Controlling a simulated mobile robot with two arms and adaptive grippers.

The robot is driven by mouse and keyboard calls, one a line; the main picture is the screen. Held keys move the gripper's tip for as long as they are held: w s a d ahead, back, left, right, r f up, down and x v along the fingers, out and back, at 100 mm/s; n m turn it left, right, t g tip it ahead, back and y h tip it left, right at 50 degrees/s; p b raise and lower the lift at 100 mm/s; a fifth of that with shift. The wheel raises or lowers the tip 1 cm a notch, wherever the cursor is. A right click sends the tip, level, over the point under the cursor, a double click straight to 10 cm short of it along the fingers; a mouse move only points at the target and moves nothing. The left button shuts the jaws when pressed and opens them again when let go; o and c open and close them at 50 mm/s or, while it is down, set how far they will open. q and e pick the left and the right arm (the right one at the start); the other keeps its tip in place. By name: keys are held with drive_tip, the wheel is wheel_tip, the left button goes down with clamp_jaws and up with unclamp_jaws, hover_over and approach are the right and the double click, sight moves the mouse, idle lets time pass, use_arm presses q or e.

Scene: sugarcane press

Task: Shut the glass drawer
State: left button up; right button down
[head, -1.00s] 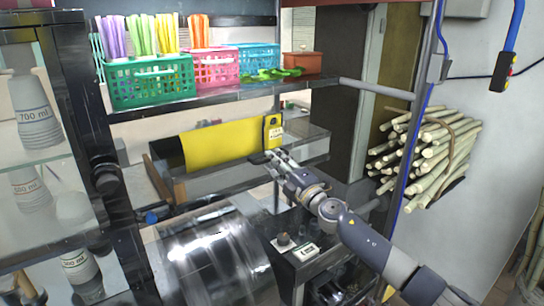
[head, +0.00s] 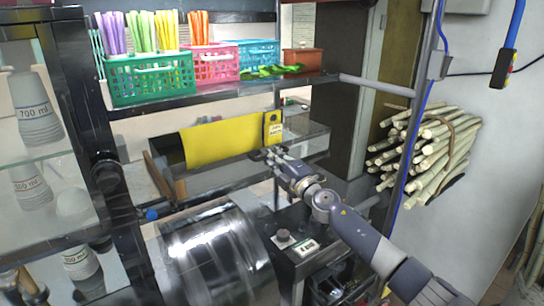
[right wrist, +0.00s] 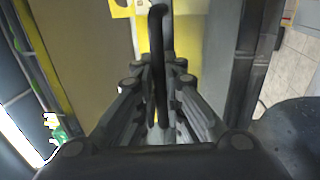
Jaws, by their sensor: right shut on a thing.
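The glass drawer (head: 228,176) is a long clear-walled tray with dark edges below the shelf in the head view. A yellow panel (head: 215,143) stands at its back, and a yellow tag (head: 272,128) hangs near its right end. My right gripper (head: 264,154) is at the drawer's front side, right of its middle. In the right wrist view, my right gripper (right wrist: 158,75) is shut on a dark curved bar (right wrist: 158,22), which looks like a handle. The bar's attachment to the drawer is hidden. My left gripper is not in view.
A shelf above holds green (head: 150,80), pink (head: 214,65) and blue (head: 259,55) baskets. A shiny metal drum (head: 215,255) stands below the drawer. A cabinet with measuring cups (head: 38,108) is at left. Bundled cane (head: 425,150) hangs at right beside a metal post.

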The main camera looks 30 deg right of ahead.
drive_tip(key=x, duration=0.2)
drive_tip(key=b, duration=0.1)
drive_tip(key=shift+w+f, duration=0.2)
drive_tip(key=shift+w, duration=0.25)
drive_tip(key=c, duration=1.7)
unclamp_jaws()
drive_tip(key=v, duration=1.2)
